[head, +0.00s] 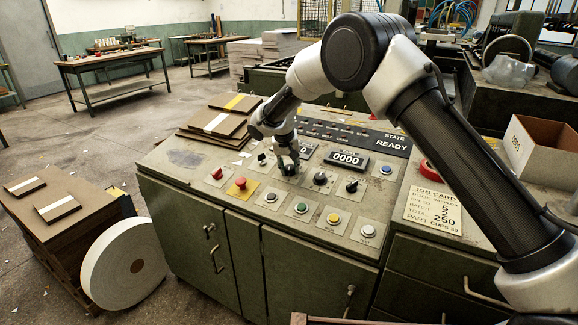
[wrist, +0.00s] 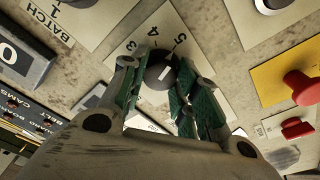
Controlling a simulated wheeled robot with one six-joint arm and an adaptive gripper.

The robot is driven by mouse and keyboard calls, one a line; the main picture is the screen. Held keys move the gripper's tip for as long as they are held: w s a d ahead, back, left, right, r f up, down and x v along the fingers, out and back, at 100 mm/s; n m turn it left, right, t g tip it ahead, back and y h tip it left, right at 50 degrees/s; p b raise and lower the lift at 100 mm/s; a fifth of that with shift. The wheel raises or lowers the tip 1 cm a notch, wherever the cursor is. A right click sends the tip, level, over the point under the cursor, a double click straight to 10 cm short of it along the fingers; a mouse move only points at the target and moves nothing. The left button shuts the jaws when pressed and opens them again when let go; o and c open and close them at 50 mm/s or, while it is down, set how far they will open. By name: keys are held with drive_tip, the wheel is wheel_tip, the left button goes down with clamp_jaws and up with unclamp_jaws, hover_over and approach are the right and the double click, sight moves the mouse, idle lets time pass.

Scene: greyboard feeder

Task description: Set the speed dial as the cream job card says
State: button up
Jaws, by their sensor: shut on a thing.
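The speed dial is a round black knob (wrist: 160,74) with a white mark on a cream plate (wrist: 172,22) that shows the figures 3, 4 and 5. My gripper (wrist: 161,85) has its two green-padded fingers on either side of the knob and is shut on it. Which figure the mark points at I cannot tell surely. In the head view my gripper (head: 288,168) reaches down to the panel and hides most of the dial. The cream job card (head: 433,208) lies at the right of the panel; its speed line is too small to read surely.
Near the dial are a red mushroom button (head: 240,183), a red switch (head: 216,173), black knobs (head: 320,177) and coloured push buttons (head: 301,208). A counter (head: 346,160) reads 0000 and the state display (head: 391,145) reads READY. An open carton (head: 540,150) stands at right.

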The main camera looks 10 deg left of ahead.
drive_tip(key=o, duration=1)
drive_tip(key=v, duration=1.2)
